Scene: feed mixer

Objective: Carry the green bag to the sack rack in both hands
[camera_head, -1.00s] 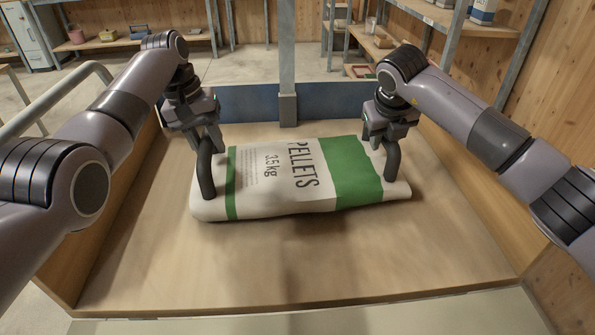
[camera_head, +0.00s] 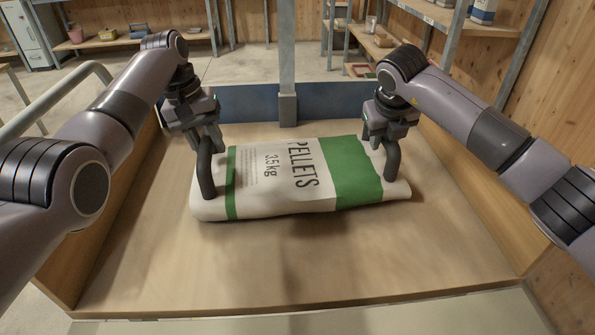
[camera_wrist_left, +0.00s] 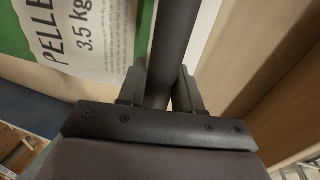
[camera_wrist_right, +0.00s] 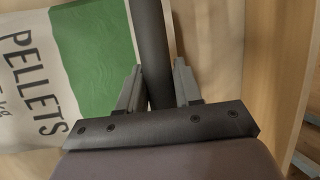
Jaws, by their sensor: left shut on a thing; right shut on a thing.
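The white and green pellet bag (camera_head: 300,180), marked PELLETS 3.5 kg, lies flat on a wooden surface. A dark curved handle stands at each end of it, the left handle (camera_head: 205,172) and the right handle (camera_head: 392,163). My left gripper (camera_head: 205,135) is shut on the left handle above the bag's left end. My right gripper (camera_head: 390,135) is shut on the right handle above the bag's right end. Both wrist views show a dark bar between the fingers, with the bag (camera_wrist_left: 70,35) beside it, also in the right wrist view (camera_wrist_right: 100,60). I cannot make out the sack rack for certain.
The bag lies in a wooden bay (camera_head: 290,270) with side walls and a blue board (camera_head: 340,100) at the back. A grey post (camera_head: 287,60) stands behind it. Shelves (camera_head: 455,15) stand at the back right, and a low shelf (camera_head: 130,42) at the back left.

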